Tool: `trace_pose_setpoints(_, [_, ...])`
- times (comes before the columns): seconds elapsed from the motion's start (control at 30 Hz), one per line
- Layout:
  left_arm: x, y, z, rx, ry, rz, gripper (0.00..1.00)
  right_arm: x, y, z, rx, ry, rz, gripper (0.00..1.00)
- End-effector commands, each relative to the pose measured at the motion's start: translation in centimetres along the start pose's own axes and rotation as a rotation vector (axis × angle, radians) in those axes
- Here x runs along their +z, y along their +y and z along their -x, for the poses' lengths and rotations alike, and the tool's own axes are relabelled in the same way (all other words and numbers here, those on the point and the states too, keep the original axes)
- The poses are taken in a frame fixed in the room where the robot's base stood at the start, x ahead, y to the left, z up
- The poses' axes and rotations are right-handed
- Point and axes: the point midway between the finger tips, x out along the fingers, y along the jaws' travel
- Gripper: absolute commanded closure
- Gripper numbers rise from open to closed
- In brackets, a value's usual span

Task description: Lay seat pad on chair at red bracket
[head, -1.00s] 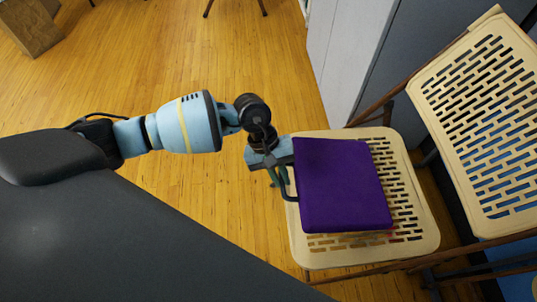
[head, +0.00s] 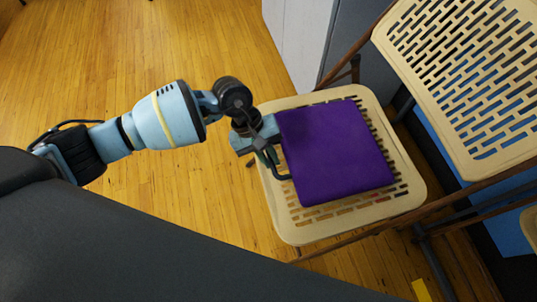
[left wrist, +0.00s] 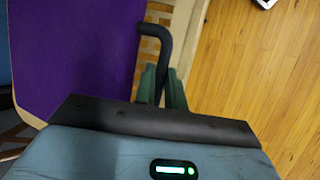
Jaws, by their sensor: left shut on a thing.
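The seat pad (head: 335,155) is a flat purple square over the slatted beige seat of the folding chair (head: 300,228). It covers most of the seat, with slots showing along the near and right edges. I cannot tell whether it rests on the seat or hangs just above it. My left gripper (head: 266,158) is at the pad's left edge. In the left wrist view its green fingers (left wrist: 162,88) are shut on the pad's black handle (left wrist: 160,40), beside the purple fabric. I cannot make out the red bracket clearly. My right gripper is not in view.
A white and grey cabinet (head: 300,40) stands behind the chair. Part of another beige chair shows at the right edge. The wooden floor (head: 150,50) at the left is clear.

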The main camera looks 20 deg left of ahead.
Motion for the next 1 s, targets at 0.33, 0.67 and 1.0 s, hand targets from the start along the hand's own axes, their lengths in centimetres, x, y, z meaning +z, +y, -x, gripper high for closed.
trace_pose_setpoints(0.33, [0.0,0.0,0.1,0.001,0.0,-0.001,0.63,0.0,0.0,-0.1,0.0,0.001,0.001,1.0])
trace_pose_setpoints(0.67, [-0.1,0.0,1.0,0.001,0.002,0.0,0.63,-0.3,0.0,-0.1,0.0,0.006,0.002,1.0])
trace_pose_setpoints(1.0, [0.0,0.1,6.1,0.003,0.004,-0.002,0.63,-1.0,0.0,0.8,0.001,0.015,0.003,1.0])
